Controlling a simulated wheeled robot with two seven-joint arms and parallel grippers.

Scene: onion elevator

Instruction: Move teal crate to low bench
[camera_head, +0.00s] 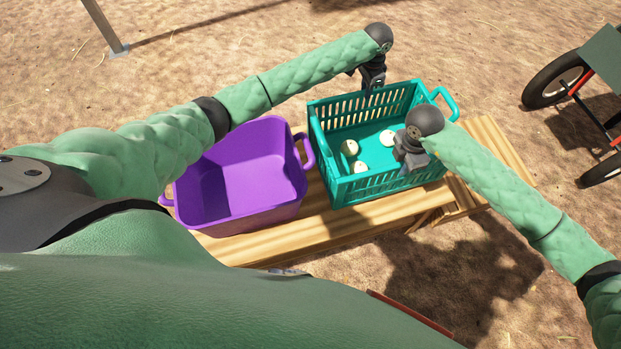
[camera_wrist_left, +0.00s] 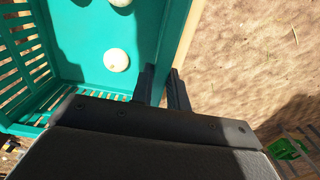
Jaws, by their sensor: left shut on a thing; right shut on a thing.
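The teal crate (camera_head: 378,186) has slotted walls and a loop handle at its right end. Three pale onions (camera_head: 349,147) lie on its floor; two also show in the left wrist view (camera_wrist_left: 116,62). My left gripper (camera_head: 369,88) is shut on the crate's far wall; in the left wrist view its dark fingers (camera_wrist_left: 163,88) sit either side of the teal wall. My right gripper (camera_head: 404,165) is shut on the near wall, its fingertips partly hidden. The crate is over a wooden bench (camera_head: 325,228); I cannot tell whether it touches it.
A purple tub (camera_head: 240,175) with handles stands on the bench just left of the crate. A wheeled cart (camera_head: 590,85) stands on the dirt at the right. A grey metal post (camera_head: 105,28) rises at the upper left. Open ground (camera_head: 470,50) lies beyond the bench.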

